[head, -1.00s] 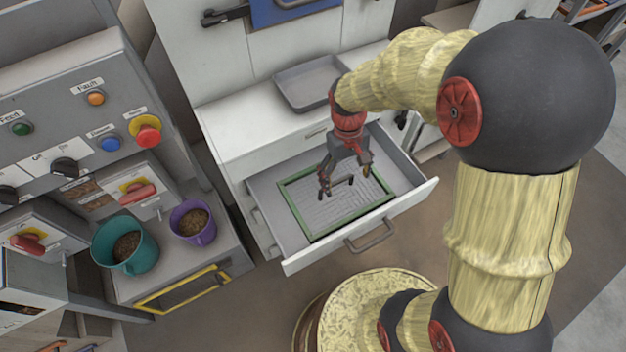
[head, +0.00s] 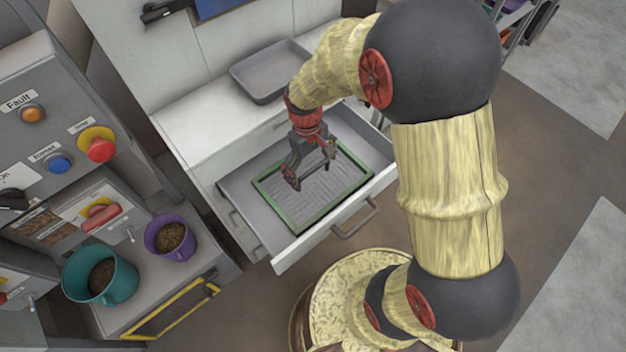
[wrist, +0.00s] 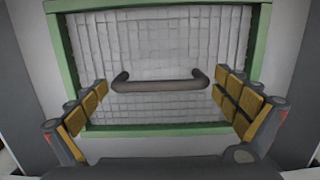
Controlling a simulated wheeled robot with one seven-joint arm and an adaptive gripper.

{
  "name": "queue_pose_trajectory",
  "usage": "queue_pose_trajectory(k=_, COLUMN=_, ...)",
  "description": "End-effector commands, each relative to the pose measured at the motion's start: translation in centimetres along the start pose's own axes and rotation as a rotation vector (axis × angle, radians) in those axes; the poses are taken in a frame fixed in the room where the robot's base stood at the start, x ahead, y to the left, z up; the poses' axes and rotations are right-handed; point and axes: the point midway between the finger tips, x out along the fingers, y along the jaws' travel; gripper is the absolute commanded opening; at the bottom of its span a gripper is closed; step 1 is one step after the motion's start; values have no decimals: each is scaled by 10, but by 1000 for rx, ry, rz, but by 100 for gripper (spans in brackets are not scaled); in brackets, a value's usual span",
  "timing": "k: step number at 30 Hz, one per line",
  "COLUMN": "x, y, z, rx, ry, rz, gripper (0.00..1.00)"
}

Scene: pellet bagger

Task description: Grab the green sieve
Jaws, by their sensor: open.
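The green sieve (head: 316,223) lies flat in the open drawer (head: 256,216), a green rectangular frame around a pale mesh. In the wrist view the sieve's green frame (wrist: 160,129) surrounds the mesh, and a dark grey bar handle (wrist: 160,84) crosses its middle. My gripper (head: 312,176) is over the sieve in the head view, fingers pointing down. In the wrist view the open fingers (wrist: 168,108) stand at the left and right of the handle, with gaps at both ends. Nothing is between the pads except the view of the handle and mesh. I cannot tell the exact height above the sieve.
The drawer's front with its handle (head: 356,217) faces my base. A grey tray (head: 262,80) sits on the white counter (head: 200,140) behind. A teal bucket (head: 122,283) and a purple bucket (head: 185,247) of pellets stand at the left beside the control panel (head: 60,120).

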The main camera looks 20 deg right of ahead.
Motion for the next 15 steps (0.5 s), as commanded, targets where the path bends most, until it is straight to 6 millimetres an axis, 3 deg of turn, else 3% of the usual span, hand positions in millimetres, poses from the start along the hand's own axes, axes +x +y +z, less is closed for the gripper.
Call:
queue_pose_trajectory(k=6, x=0, y=0, z=0, rx=0, ry=1, rz=0, gripper=100)
queue_pose_trajectory(k=15, x=0, y=0, z=0, rx=0, ry=0, rz=0, gripper=83)
